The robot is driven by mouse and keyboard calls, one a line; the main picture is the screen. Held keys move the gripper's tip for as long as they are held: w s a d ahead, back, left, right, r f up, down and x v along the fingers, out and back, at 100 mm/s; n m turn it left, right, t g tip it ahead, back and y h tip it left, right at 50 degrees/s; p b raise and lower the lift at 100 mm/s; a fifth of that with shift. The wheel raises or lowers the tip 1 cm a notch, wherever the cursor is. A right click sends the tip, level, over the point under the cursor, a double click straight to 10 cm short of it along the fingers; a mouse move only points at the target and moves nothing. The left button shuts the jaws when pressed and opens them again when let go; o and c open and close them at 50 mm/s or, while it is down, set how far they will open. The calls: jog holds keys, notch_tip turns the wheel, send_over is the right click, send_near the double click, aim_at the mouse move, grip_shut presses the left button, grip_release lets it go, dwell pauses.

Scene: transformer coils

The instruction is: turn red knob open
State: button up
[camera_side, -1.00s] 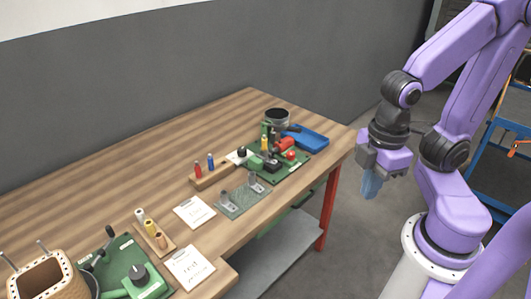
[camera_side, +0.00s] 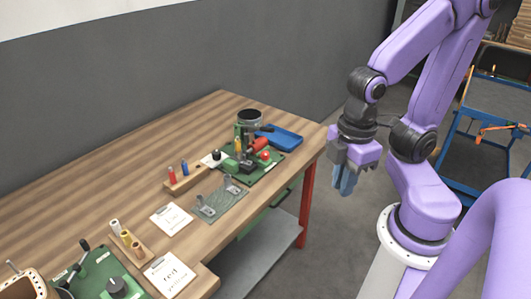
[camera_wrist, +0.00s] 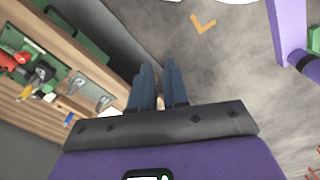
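A small round red knob (camera_side: 264,156) sits on a green board (camera_side: 272,166) near the right end of the wooden bench. A larger red part (camera_side: 259,144) stands beside it on the same board; I cannot tell for sure which of the two is the knob meant. In the wrist view red parts (camera_wrist: 22,57) show at the far left edge, partly cut off. My gripper (camera_side: 345,188) hangs in the air beyond the bench's right end, apart from the board. Its blue fingers (camera_wrist: 159,68) point down with a narrow gap between them and nothing held.
A blue tray (camera_side: 282,138) and a dark round pot (camera_side: 249,117) stand behind the board. A block with red and blue pegs (camera_side: 186,178), a bracket plate (camera_side: 219,202) and paper cards (camera_side: 171,219) lie to its left. A blue cart (camera_side: 465,135) stands behind my arm. Floor below my gripper is clear.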

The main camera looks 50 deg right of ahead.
jog(key=o, duration=0.5)
jog(key=shift+w+a, duration=0.1)
jog(key=shift+w, duration=0.15)
jog(key=shift+o, duration=0.6)
jog(key=w+a+r+m, duration=0.1)
jog(key=w+m, duration=0.7)
jog(key=w, duration=0.2)
jog(key=shift+a, duration=0.15)
jog(key=m, duration=2.3)
send_over(265, 153)
notch_tip(265, 153, down, 2)
notch_tip(265, 153, down, 17)
jog(key=shift+r, duration=0.1)
grip_shut()
